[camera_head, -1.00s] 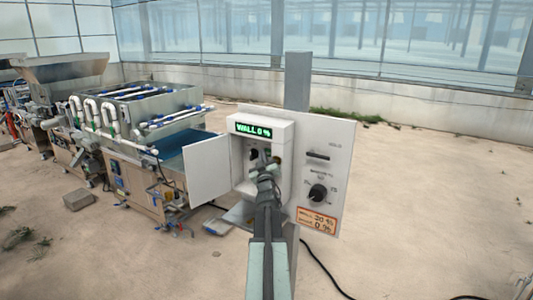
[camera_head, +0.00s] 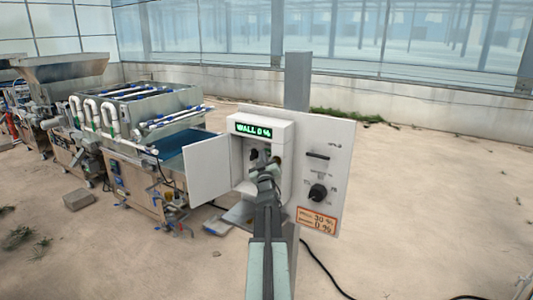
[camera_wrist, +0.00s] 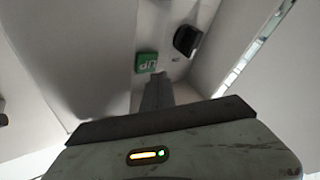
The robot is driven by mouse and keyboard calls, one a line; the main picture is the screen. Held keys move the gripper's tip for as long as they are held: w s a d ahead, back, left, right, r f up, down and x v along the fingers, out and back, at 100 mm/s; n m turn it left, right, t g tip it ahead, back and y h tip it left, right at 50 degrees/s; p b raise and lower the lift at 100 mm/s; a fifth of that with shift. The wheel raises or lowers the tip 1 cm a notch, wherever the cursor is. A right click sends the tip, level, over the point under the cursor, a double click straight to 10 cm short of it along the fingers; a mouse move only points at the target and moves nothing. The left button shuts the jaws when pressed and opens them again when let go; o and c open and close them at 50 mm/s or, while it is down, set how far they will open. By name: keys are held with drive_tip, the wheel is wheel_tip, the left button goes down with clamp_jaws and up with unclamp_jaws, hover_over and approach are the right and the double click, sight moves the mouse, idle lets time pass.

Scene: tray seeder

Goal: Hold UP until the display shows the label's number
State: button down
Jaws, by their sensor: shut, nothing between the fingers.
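The green-lit display (camera_head: 253,130) on the white control box reads "WALL 0 %". The orange label (camera_head: 317,221) on the panel has two lines; the upper number looks like 30 % and the lower like 0 %, both blurred. In the wrist view, the green UP button (camera_wrist: 146,62) shows inside the box, its letters turned over. My gripper (camera_wrist: 156,84) is shut and empty, its tip just below the button; I cannot tell whether it touches. In the head view my gripper (camera_head: 264,166) reaches into the open box and partly hides its inside.
The box's white door (camera_head: 208,169) stands open to the left. A black selector (camera_wrist: 187,39) sits beside the UP button. A black knob (camera_head: 318,192) is on the panel to the right.

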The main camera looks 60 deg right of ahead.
drive_tip(key=shift+s+d+f, duration=0.15)
drive_tip(key=shift+s+d, duration=0.15)
drive_tip(key=shift+d, duration=0.2)
drive_tip(key=shift+s+a+f+b, duration=0.15)
drive_tip(key=shift+f+b, duration=0.4)
drive_tip(key=shift+f, duration=0.1)
drive_tip(key=a, duration=0.4)
drive_tip(key=shift+a+f, duration=0.25)
